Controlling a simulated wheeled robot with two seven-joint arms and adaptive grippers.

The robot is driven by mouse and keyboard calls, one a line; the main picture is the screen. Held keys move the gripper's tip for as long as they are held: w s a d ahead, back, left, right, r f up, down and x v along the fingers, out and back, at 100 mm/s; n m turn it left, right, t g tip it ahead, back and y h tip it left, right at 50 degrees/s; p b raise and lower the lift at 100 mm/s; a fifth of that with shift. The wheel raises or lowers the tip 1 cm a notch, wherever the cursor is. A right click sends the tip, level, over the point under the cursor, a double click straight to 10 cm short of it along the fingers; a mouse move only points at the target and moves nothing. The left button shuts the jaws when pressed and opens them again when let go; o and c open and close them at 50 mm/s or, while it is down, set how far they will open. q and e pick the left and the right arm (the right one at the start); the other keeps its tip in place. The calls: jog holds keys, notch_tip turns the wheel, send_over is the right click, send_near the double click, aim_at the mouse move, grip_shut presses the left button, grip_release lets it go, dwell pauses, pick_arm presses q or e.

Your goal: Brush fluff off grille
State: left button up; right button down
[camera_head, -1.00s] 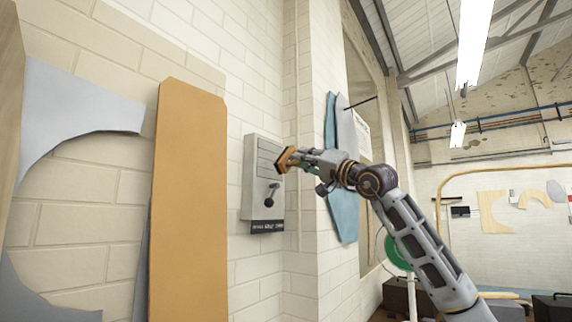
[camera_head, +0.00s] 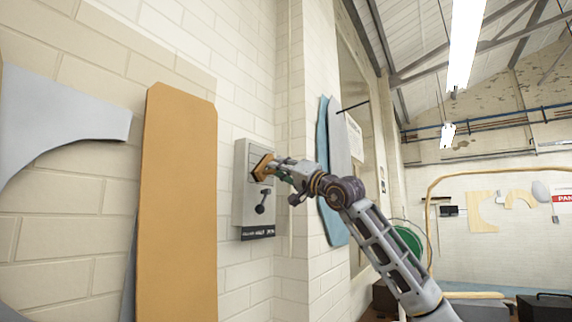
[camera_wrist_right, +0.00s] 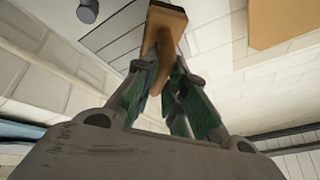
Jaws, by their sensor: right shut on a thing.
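A grey wall box (camera_head: 242,183) hangs on the white brick wall; thin dark lines of its grille (camera_wrist_right: 108,28) show in the right wrist view. My right gripper (camera_head: 279,170) is shut on a brush with an orange-brown wooden body (camera_head: 262,167). The brush also shows between the fingers in the right wrist view (camera_wrist_right: 163,32). In the head view the brush overlaps the box's upper right face and hides part of the grille. I cannot tell whether it touches. No fluff can be made out. My left gripper is not in view.
A dark lever (camera_head: 263,201) sticks out below the brush on the box. A tall orange panel (camera_head: 178,205) leans at the left. Blue and grey panels (camera_head: 335,170) hang around the wall corner, close to my right arm.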

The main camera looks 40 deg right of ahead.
jog(key=shift+w+a+p, duration=0.3)
jog(key=shift+w+a, duration=0.05)
jog(key=shift+w, duration=0.4)
jog(key=shift+w+a+p, duration=0.2)
jog(key=shift+w+p, duration=0.1)
jog(key=shift+w, duration=0.2)
jog(key=shift+w+a+p, duration=0.2)
jog(key=shift+w+p, duration=0.05)
jog(key=shift+w, duration=0.25)
dwell(1.1)
jog(key=shift+d, duration=0.1)
jog(key=shift+w+d+p, duration=0.35)
jog(key=shift+d+p, duration=0.1)
jog(key=shift+d, duration=0.5)
jog(key=shift+w+d+p, duration=0.3)
jog(key=shift+d+p, duration=0.1)
jog(key=shift+d, duration=0.5)
jog(key=shift+w+a, duration=0.1)
jog(key=shift+a, duration=0.1)
jog(key=shift+s+a+b, duration=0.25)
jog(key=shift+a+b, duration=0.1)
jog(key=shift+a, duration=0.25)
jog(key=shift+s+a+b, duration=0.25)
jog(key=shift+a+b, duration=0.1)
jog(key=shift+a, duration=0.25)
jog(key=shift+s+a+b, duration=0.25)
jog(key=shift+a+b, duration=0.1)
jog(key=shift+a, duration=0.25)
